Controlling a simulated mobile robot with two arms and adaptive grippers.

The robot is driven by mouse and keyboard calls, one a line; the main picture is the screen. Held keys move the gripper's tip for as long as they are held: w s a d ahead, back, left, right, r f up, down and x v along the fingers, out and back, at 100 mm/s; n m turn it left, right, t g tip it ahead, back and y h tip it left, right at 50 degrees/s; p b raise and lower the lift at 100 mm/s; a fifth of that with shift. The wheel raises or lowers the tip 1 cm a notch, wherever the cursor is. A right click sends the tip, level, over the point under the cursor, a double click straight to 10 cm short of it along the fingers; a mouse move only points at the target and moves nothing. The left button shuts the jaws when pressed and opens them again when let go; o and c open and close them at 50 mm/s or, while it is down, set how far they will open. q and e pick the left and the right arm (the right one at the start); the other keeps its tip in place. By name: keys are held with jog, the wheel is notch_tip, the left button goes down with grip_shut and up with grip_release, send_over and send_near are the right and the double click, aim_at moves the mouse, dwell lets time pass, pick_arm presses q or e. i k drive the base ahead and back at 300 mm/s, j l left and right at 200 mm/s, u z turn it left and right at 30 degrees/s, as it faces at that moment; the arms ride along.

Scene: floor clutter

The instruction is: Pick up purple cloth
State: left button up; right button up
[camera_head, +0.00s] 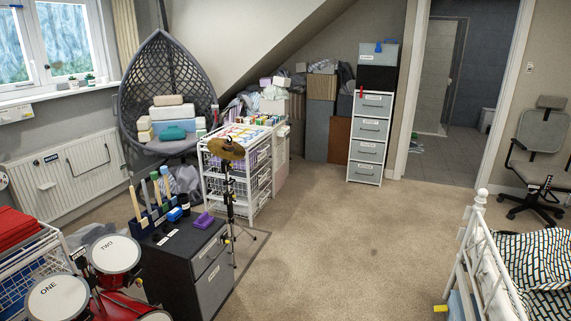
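A small folded purple cloth (203,221) lies on top of the dark low drawer cabinet (174,256), near its back right corner. A blue item and a dark item stand on the cabinet top to the left of the cloth. Neither of my grippers shows in the head view, so I cannot see where they are or whether they are open.
A cymbal stand (228,150) rises just behind and right of the cabinet. Drums (115,254) stand at its left, and a white wire drawer cart (240,175) is behind. Open carpet (350,245) lies to the right, up to a white metal bed frame (478,245).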

aim_at(203, 221)
jog(key=i+l+z, duration=0.1)
jog(key=i, duration=0.75)
jog(key=i+l+z, duration=0.1)
jog(key=i, duration=0.75)
